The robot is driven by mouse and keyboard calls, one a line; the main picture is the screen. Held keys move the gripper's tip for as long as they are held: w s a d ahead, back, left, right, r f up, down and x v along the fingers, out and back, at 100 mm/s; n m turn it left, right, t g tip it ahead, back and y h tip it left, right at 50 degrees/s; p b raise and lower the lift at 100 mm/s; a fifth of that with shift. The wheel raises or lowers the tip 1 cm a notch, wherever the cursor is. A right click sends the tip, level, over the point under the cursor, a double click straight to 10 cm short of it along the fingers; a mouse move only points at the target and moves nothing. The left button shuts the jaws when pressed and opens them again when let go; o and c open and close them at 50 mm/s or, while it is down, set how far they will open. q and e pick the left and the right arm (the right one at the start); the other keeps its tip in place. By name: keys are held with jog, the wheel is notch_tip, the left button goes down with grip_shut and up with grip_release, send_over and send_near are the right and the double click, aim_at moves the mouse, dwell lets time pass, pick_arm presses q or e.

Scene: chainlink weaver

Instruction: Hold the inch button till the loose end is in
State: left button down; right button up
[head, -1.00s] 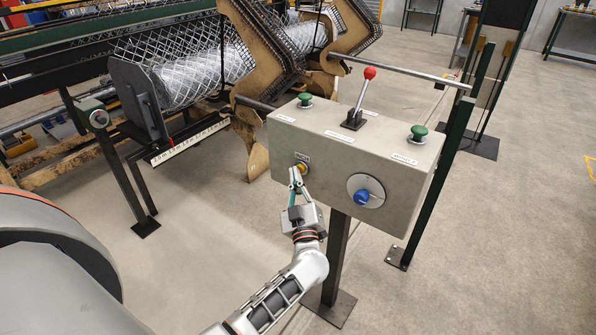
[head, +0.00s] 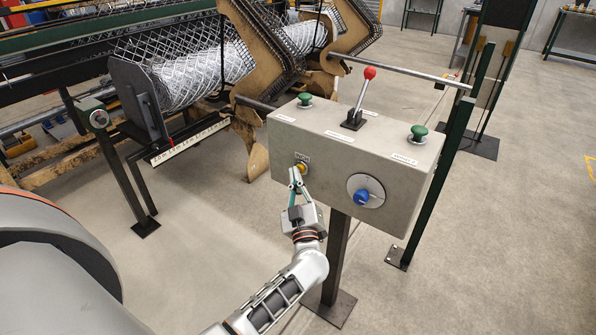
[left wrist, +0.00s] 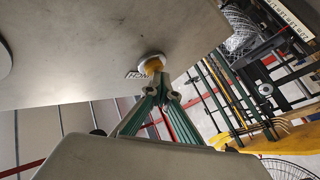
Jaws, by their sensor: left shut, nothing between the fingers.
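The yellow inch button (head: 302,167) is on the front face of the grey control box (head: 325,185), under a small label. It also shows in the left wrist view (left wrist: 153,65). My left gripper (head: 296,174) is shut and empty, with its fingertips at the button, seemingly touching it. In the left wrist view the green fingers (left wrist: 160,82) meet just at the button, partly covering it; how far it is pressed I cannot tell. The wire mesh roll (head: 190,82) lies in the machine at the upper left. I cannot make out its loose end. My right gripper is not in view.
The box carries a red-knobbed lever (head: 369,73), green mushroom buttons (head: 418,131) and a blue rotary knob (head: 362,197). A dark post (head: 335,255) holds it up. A green post (head: 440,180) stands at right.

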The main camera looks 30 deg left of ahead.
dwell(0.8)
pick_arm(q)
jog(key=shift+s+p, duration=0.65)
jog(key=shift+s, duration=0.2)
jog(key=s+p, duration=0.2)
jog(key=s, duration=0.1)
jog(key=s+p, duration=0.1)
jog(key=s, duration=0.1)
jog(key=shift+a, duration=0.25)
dwell(0.3)
